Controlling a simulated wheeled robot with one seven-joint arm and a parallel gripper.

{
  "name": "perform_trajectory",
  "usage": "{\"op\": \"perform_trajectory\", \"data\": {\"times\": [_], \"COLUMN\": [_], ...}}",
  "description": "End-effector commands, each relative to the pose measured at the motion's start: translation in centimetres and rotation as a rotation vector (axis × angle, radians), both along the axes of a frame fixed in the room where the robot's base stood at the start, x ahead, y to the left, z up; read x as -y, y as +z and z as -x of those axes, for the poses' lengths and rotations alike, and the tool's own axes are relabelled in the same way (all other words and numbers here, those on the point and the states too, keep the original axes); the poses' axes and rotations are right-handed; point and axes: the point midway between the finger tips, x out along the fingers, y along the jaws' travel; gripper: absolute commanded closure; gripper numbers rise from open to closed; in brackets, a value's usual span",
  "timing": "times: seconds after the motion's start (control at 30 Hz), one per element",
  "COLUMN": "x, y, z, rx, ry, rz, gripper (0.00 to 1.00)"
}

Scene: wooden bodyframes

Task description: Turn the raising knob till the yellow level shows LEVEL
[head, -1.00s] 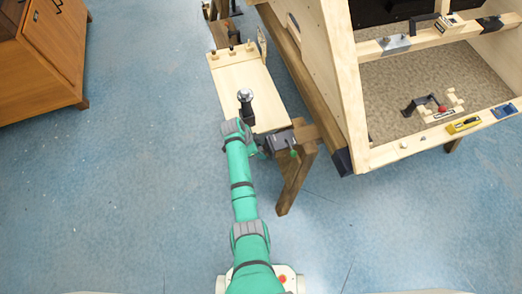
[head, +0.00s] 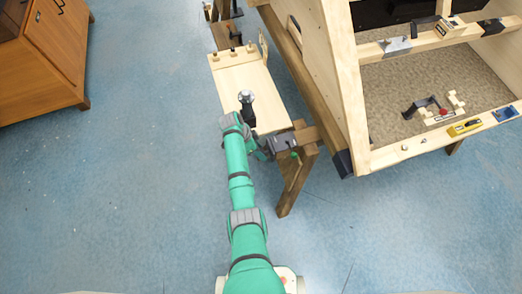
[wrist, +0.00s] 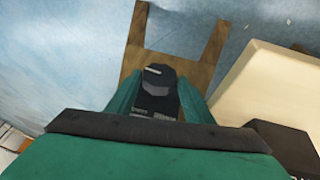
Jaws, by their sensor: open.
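A black knob (wrist: 158,75) with a pale line on its top shows in the wrist view. Small pale lettering sits on the dark part below it, too small to read. My gripper (wrist: 158,98) is open, with one green finger on each side of the knob; I cannot tell whether either touches it. In the head view my gripper (head: 285,144) is by the near end of the wooden bench, and the knob is not clearly visible there. The yellow level (head: 465,127) lies on the front rail of the wooden frame at right. Its reading is too small to make out.
The wooden frame (head: 352,95) stands right of the bench (head: 236,78). A blue item (head: 506,112) lies near the level. A black bracket with a red part (head: 442,112) is inside the frame. A brown cabinet (head: 48,62) stands at left.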

Motion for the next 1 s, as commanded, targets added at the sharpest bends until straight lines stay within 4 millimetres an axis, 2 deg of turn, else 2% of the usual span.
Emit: {"op": "perform_trajectory", "data": {"times": [0.17,0.5,0.7,1.0], "x": [-0.3,-3.0,-4.3,-4.6], "y": [0.8,6.4,9.0,10.0], "z": [-0.4,-0.7,-0.8,-0.5], "rx": [0.008,0.015,0.013,0.005], "ry": [0.001,0.005,0.007,0.003], "rz": [-0.002,-0.004,-0.003,-0.001], "gripper": [0.4,0.4,0.4,0.4]}}
